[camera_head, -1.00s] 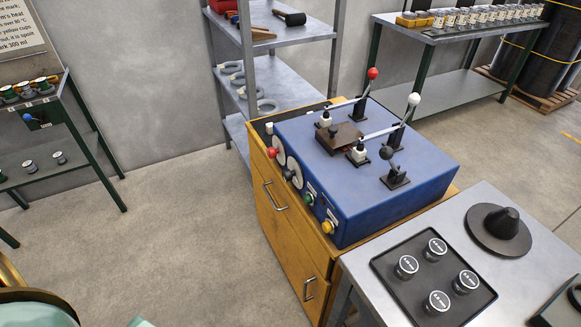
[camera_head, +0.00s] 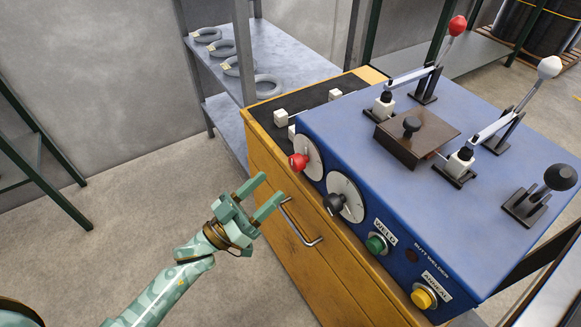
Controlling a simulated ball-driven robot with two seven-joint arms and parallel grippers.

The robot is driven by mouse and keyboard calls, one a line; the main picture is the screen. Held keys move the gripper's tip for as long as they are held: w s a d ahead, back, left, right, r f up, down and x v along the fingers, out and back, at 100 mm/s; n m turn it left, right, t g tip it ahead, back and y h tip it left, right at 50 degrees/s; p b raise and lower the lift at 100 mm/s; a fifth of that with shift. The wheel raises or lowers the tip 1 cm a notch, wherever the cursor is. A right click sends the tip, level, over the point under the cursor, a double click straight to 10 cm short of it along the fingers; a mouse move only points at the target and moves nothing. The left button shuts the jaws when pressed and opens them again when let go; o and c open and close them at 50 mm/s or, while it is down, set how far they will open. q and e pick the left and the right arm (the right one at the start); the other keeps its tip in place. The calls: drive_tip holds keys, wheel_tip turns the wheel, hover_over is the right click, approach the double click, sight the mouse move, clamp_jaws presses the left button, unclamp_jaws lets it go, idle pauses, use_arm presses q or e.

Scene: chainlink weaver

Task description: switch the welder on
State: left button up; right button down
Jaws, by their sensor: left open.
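The welder (camera_head: 390,165) is a blue box on a wooden cabinet, labelled "BUTT WELDER". Its front face carries a dial with a red knob (camera_head: 298,161), a dial with a black knob (camera_head: 334,203), a green button (camera_head: 376,243) under a "WELD" label and a yellow button (camera_head: 423,297) by an "ANNEAL" label. On top are a lever with a red ball (camera_head: 457,25), a lever with a white ball (camera_head: 549,67) and a black-knobbed lever (camera_head: 560,177). My left gripper (camera_head: 262,197) is open and empty, left of the dials and in front of the cabinet, apart from the welder. My right gripper is out of view.
The wooden cabinet (camera_head: 268,160) has a metal handle (camera_head: 300,225) close to my left gripper. A grey shelf (camera_head: 290,68) with several wire coils stands behind. A green-legged rack (camera_head: 45,165) stands at the left. The floor (camera_head: 110,235) between is clear.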

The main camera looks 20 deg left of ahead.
sight(293, 166)
use_arm(q)
drive_tip(key=x, duration=0.7)
drive_tip(key=shift+w+d+r+b, duration=0.1)
drive_tip(key=shift+w+d+b, duration=0.1)
drive_tip(key=shift+b, duration=0.15)
drive_tip(key=shift+c, duration=0.3)
drive_tip(key=c, duration=0.9)
